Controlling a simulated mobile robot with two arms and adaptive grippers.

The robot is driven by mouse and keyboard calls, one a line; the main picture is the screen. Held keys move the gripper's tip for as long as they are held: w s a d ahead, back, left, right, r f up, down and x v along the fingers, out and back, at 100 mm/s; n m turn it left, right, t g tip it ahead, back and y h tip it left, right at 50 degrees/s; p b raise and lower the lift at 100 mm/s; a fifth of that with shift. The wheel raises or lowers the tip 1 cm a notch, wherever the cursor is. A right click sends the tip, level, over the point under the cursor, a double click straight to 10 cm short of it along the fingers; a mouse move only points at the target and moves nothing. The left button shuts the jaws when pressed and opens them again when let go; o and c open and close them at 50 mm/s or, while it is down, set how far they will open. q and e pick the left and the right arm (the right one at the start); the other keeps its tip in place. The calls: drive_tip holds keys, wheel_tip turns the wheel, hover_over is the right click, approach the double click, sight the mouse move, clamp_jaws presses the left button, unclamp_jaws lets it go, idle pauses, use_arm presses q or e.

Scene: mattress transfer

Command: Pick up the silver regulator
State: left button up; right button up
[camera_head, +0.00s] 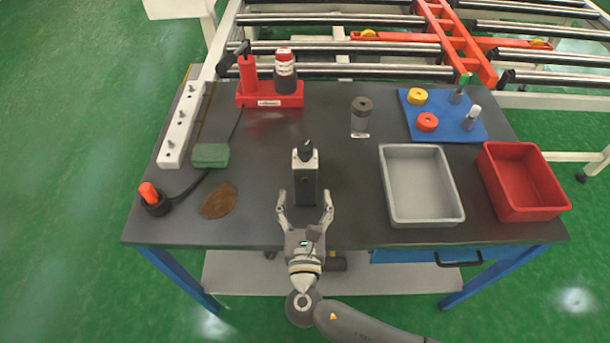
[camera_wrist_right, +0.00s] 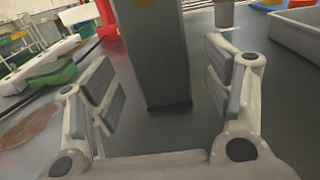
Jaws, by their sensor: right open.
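The silver regulator (camera_head: 305,182) is a tall grey box with a black knob on top. It stands upright on the dark table, near the middle. My right gripper (camera_head: 305,205) is at its near side, with the fingers apart and pointing at its lower part. In the right wrist view the regulator (camera_wrist_right: 155,50) rises between and beyond the two open fingers of the gripper (camera_wrist_right: 165,95). The fingers do not appear to touch it. My left gripper is not in view.
A grey bin (camera_head: 450,213) and a red bin (camera_head: 545,211) stand at right. A blue mat (camera_head: 460,133) holds small parts. A clear jar (camera_head: 360,120) stands behind. A red holder (camera_head: 270,101), power strip (camera_head: 180,125), green box (camera_head: 210,155) and brown patch (camera_head: 219,201) are at left.

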sight(305, 194)
drive_tip(key=shift+w+r, duration=0.1)
drive_tip(key=shift+w, duration=0.35)
drive_tip(key=w+p, duration=0.1)
drive_tip(key=w, duration=0.3)
drive_tip(key=shift+w, duration=0.35)
drive_tip(key=shift+c, duration=0.6)
drive_tip(key=c, duration=1.4)
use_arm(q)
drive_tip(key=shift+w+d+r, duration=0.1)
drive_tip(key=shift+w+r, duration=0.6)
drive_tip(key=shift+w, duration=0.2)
use_arm(e)
drive_tip(key=shift+r, duration=0.1)
clamp_jaws()
drive_tip(key=shift+r, duration=0.1)
